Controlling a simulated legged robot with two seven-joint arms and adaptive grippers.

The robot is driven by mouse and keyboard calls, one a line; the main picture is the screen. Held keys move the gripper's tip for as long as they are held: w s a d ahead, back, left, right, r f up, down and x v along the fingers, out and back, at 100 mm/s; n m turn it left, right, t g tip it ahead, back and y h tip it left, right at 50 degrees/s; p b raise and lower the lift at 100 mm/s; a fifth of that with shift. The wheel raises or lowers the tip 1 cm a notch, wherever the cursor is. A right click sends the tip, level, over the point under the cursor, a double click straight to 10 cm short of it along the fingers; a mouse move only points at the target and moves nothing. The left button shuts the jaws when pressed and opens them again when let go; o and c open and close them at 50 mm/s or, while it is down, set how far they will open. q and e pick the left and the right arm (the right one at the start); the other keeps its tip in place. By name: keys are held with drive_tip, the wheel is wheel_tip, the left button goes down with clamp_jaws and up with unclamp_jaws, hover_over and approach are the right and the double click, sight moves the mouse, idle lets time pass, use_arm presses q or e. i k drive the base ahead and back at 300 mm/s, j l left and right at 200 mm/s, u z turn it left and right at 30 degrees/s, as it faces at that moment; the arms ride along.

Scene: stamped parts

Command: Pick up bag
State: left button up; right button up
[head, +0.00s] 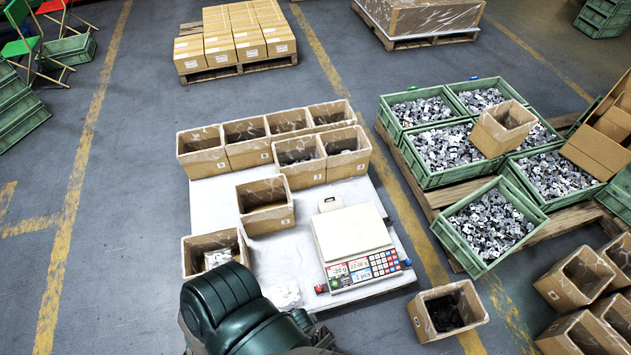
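A pale, crumpled patch (285,295) lies on the white table top, left of the scale and beside my dark green arm. It looks like a clear or white bag, but it blends with the table and I cannot tell for sure. An open cardboard box (198,268) at the table's left edge has a clear lining and some grey-white contents (217,258). My arm covers part of the table's front left. No fingertips of either gripper show.
A scale (350,235) with a lit display stands on the white table (215,205). Several cardboard boxes (248,155) line its back; another box (265,222) stands mid-table. Green crates (472,262) of metal parts stand right. A box with dark contents (420,325) stands at front right.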

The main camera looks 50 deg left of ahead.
sight(285, 294)
drive_tip(key=u, duration=1.4)
